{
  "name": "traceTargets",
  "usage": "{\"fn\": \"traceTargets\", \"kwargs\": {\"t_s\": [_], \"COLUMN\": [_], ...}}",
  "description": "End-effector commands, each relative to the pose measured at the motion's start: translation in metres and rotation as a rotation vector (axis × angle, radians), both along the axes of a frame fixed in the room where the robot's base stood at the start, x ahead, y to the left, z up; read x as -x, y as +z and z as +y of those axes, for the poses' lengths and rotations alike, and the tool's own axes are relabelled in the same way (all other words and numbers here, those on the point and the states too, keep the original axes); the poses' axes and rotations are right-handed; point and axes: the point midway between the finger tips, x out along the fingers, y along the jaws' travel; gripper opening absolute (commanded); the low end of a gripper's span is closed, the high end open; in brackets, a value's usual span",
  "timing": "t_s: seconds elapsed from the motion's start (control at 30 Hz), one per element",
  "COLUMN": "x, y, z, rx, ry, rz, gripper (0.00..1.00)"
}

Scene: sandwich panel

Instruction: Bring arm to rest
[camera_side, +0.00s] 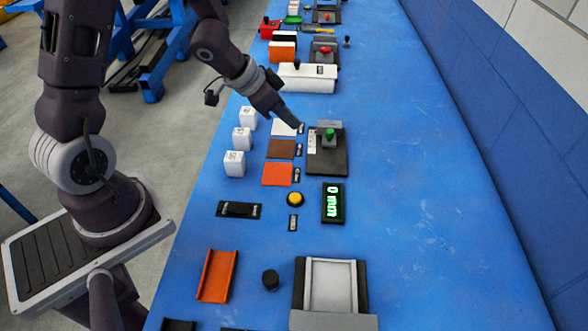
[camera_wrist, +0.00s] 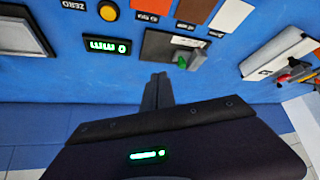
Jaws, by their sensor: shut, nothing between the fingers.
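My gripper (camera_side: 296,121) hangs above the blue table, close to the dark panel block with a green knob (camera_side: 329,134). Its fingers are together and hold nothing. In the wrist view the shut fingers (camera_wrist: 158,78) point toward the same green knob (camera_wrist: 182,62), which lies just right of the fingertips. I cannot tell the exact gap between fingers and block, but no contact shows.
White, brown and orange plates (camera_side: 277,174) and several white cubes (camera_side: 234,164) lie left of the block. A yellow button (camera_side: 295,199) and a display reading 0 mm (camera_side: 332,203) are nearer. A white box (camera_side: 307,79) stands behind. The table's right side is clear.

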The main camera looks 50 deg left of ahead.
Motion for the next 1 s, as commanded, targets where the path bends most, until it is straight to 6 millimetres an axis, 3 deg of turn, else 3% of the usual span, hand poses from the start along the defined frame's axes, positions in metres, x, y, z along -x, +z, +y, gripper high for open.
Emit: {"fn": "traceTargets", "kwargs": {"t_s": [0.03,0.1,0.17,0.2,0.3,0.4,0.53,0.63,1.0], "x": [0.0,0.017,0.044,0.067,0.13,0.185,0.227,0.237,0.237], "y": [0.039,0.086,0.12,0.138,0.165,0.174,0.176,0.175,0.175], "z": [0.014,0.029,0.033,0.031,0.012,-0.017,-0.044,-0.052,-0.052], "rx": [-0.113,-0.23,-0.281,-0.291,-0.245,-0.156,-0.066,-0.042,-0.042], "ry": [0.068,0.179,0.267,0.317,0.385,0.37,0.317,0.297,0.299], "rz": [-0.053,-0.081,-0.079,-0.067,-0.01,0.053,0.106,0.122,0.123], "gripper": [0.0,0.0,0.0,0.0,0.0,0.0,0.0,0.0,0.0]}}
